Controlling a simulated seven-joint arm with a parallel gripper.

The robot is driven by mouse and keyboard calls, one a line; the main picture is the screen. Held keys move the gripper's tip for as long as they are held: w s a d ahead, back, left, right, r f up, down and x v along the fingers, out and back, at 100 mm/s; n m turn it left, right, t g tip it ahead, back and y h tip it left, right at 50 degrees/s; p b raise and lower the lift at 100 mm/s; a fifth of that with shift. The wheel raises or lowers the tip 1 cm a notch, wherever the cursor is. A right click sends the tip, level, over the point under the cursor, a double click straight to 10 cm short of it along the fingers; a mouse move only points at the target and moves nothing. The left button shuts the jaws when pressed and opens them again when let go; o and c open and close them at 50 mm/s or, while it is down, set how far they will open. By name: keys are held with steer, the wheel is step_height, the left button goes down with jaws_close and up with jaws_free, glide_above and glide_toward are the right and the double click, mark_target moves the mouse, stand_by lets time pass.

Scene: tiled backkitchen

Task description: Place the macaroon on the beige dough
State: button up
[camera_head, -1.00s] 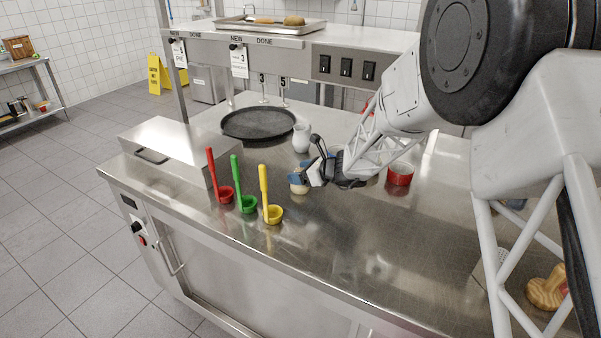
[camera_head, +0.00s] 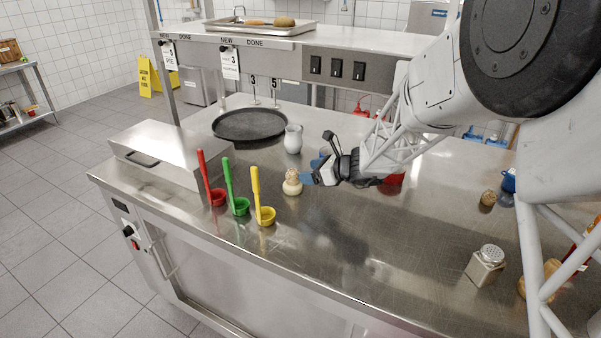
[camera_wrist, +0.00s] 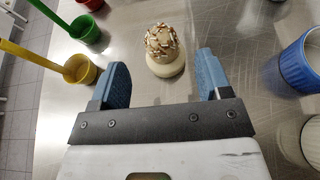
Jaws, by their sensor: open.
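The macaroon (camera_wrist: 161,40) is a rounded piece covered in light and brown bits. It sits on top of the pale, smooth beige dough (camera_wrist: 166,69) in the wrist view. In the head view the two show as a small stack (camera_head: 292,183) on the steel counter, just left of my gripper (camera_head: 314,169). My gripper is open, its blue fingertips (camera_wrist: 161,72) apart and empty. The stack stands just beyond the fingertips, around the middle of the gap, and neither finger appears to touch it. The stack looks upright.
Red (camera_head: 217,197), green (camera_head: 240,205) and yellow (camera_head: 266,215) ladles stand left of the stack. A white jug (camera_head: 293,139) and black round pan (camera_head: 249,124) are behind. A blue ribbed container (camera_wrist: 299,62) is at right in the wrist view.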

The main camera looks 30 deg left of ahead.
steer(key=shift+v, duration=2.5)
steer(key=s+d+r+n+h, duration=0.25)
steer(key=s+d+r, duration=0.2)
steer(key=d, duration=0.35)
steer(key=s+d+r+n+h, duration=0.1)
steer(key=s+d+r+n, duration=0.3)
steer(key=d, duration=0.5)
steer(key=s+d+r+n+h, duration=0.2)
steer(key=s+d+r+n, duration=0.1)
steer(key=s+d, duration=0.4)
steer(key=s+d+n+t+h, duration=0.2)
steer(key=s+d+n+h, duration=0.6)
steer(key=s+d, duration=1.3)
steer(key=d, duration=0.4)
steer(key=shift+r+t, duration=0.2)
steer(key=shift+t, duration=0.1)
steer(key=shift+d, duration=0.1)
